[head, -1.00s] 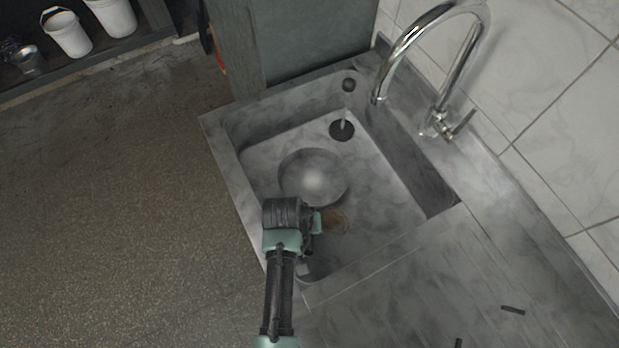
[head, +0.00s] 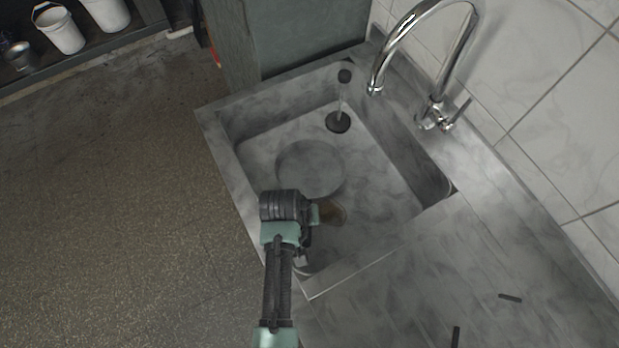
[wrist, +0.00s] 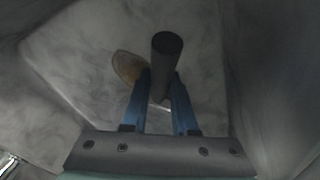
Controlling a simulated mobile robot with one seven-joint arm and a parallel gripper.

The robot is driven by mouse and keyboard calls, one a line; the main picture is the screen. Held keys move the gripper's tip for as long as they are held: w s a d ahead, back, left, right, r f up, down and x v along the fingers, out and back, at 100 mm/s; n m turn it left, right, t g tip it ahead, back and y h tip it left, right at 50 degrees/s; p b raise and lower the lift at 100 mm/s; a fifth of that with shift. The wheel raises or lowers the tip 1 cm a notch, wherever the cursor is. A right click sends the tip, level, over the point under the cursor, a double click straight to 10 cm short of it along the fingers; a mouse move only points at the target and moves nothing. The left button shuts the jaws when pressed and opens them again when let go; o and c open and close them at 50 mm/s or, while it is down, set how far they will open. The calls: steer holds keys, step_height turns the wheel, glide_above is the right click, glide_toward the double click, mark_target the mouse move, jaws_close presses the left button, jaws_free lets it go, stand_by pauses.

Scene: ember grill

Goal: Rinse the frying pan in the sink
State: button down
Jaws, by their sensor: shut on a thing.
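The frying pan (head: 310,168) shows in the head view as a round grey disc in the left middle of the sink (head: 395,205). Its grey blends with the basin. My gripper (wrist: 161,88) is over the near-left part of the sink, just below the disc in the picture. In the wrist view its blue fingers are shut on a dark round bar (wrist: 167,44), which looks like the pan's handle. The join between bar and disc is hidden. The chrome tap (head: 425,35) arches over the sink's far right side; I cannot make out running water.
A brown rounded thing (head: 331,212) lies in the basin beside my gripper. A dark round piece with a thin upright rod (head: 338,122) is at the sink's far end. Small dark pieces (head: 510,297) lie on the right counter. A cabinet (head: 300,35) stands behind.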

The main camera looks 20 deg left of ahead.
step_height(320, 180, up, 22)
steer(key=p, duration=2.2)
steer(key=shift+r, duration=0.15)
steer(key=shift+w, duration=0.1)
stand_by(1.6)
steer(key=shift+r+p, duration=1.45)
steer(key=shift+r, duration=0.55)
